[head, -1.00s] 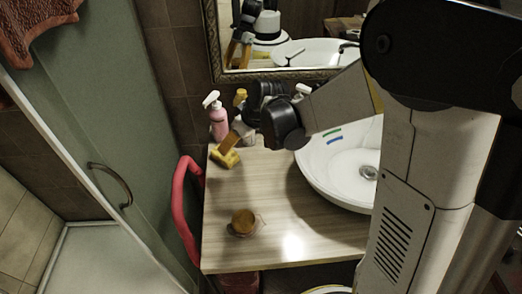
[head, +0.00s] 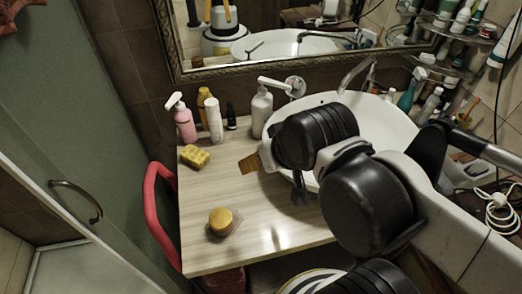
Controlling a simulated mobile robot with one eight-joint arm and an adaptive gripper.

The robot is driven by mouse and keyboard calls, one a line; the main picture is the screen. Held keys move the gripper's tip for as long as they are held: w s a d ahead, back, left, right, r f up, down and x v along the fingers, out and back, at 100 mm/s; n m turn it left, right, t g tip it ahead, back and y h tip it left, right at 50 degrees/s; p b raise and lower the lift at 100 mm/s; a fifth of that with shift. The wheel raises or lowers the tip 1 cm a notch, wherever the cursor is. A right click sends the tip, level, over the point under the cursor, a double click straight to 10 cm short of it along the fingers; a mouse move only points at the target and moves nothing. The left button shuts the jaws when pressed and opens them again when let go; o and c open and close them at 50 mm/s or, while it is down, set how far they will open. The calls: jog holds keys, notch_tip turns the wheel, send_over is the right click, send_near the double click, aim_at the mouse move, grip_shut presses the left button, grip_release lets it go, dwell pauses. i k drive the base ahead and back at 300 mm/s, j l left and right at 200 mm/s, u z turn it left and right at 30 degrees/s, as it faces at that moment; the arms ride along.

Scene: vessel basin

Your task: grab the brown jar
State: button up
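A round yellow-brown jar-like thing (head: 220,221) with a clear, faint rim at its base sits alone near the front of the wooden counter (head: 208,258); it best matches the brown jar.
A yellow sponge (head: 195,156), a pink pump bottle (head: 183,120), a white bottle (head: 214,119), a small dark bottle (head: 231,116) and a white dispenser (head: 262,110) stand behind. The basin (head: 398,119) is right. A red bar (head: 157,215) runs along the left edge.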

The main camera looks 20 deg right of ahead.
aim_at(227, 231)
jog(key=k+j+u, duration=0.1)
jog(key=k, duration=0.35)
jog(key=k+j, duration=0.1)
jog(key=k, duration=0.35)
jog(key=k+j+u, duration=0.15)
jog(key=k, duration=0.25)
